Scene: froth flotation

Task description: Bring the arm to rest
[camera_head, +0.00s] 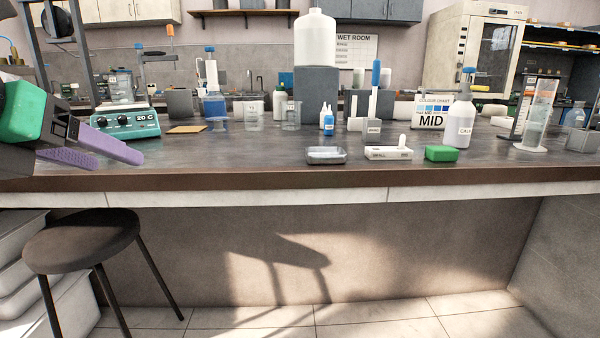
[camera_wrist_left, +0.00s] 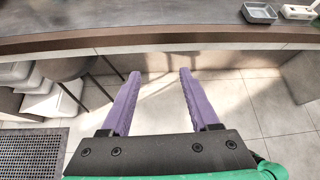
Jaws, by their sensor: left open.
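My left gripper (camera_head: 105,152) comes in from the left in the head view, with purple fingers and a green and black body. Its fingers are apart and hold nothing. It is near the bench's left front edge, left of the small items there. In the left wrist view the open gripper (camera_wrist_left: 159,73) points toward the bench edge, with floor visible between and below its fingers. My right gripper shows in neither view.
The dark bench (camera_head: 240,165) holds a teal hotplate (camera_head: 125,122), a metal tray (camera_head: 326,156), a white case (camera_head: 388,153), a green block (camera_head: 441,153), a white bottle (camera_head: 460,122) and a tall cylinder (camera_head: 538,115). A black stool (camera_head: 80,240) stands below. The bench's front middle is clear.

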